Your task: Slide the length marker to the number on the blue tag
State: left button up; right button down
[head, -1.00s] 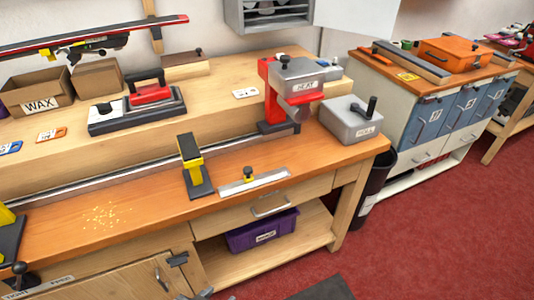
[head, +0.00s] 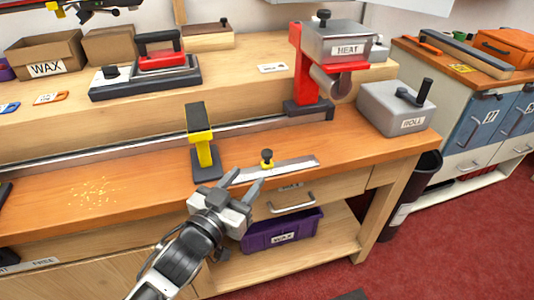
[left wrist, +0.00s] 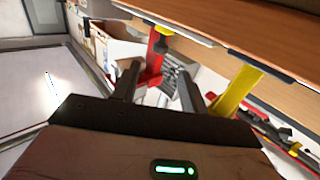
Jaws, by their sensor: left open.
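My right gripper is not in view.
A yellow and black stand (head: 202,150) rises just left of the rule. An orange tag (head: 50,98) and white tag (head: 273,68) lie on the shelf. The HEAT machine (head: 338,45) and ROLL box (head: 397,108) stand right. A purple bin (head: 284,232) is below.

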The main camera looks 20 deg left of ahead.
aim_at(264, 157)
pick_arm(q)
jog(key=w, duration=0.3)
jog(key=w+d, duration=0.1)
jog(key=w, duration=0.2)
jog(key=w+d, duration=0.1)
jog(key=w, duration=0.3)
grip_shut()
